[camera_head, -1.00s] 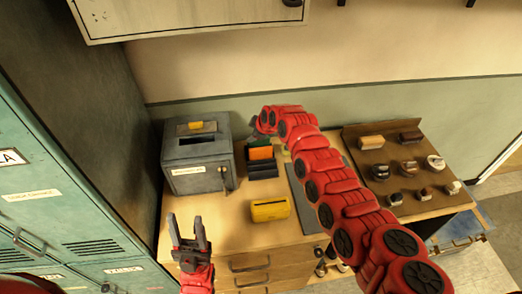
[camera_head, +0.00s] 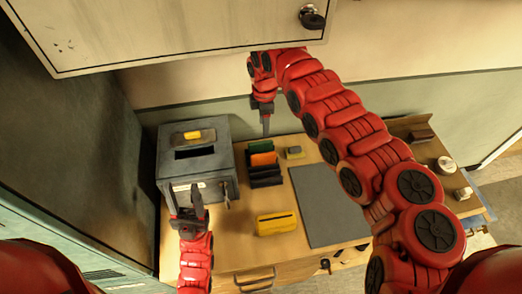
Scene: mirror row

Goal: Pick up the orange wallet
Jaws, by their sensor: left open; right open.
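The orange wallet (camera_head: 263,159) stands upright in a dark rack on the desk, between a green one (camera_head: 260,146) behind and a black one (camera_head: 266,172) in front. My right gripper (camera_head: 266,126) points down above and behind the rack, apart from the orange wallet; its fingers overlap in this view and nothing shows between them. My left gripper (camera_head: 186,203) is open and empty, fingers up, in front of the grey box and well left of the wallet.
A grey slotted box (camera_head: 222,160) with a yellow piece (camera_head: 192,135) on top stands left of the rack. A yellow slotted block (camera_head: 276,223) lies in front, and a grey mat (camera_head: 330,205) to the right. A wall cabinet (camera_head: 170,30) hangs above.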

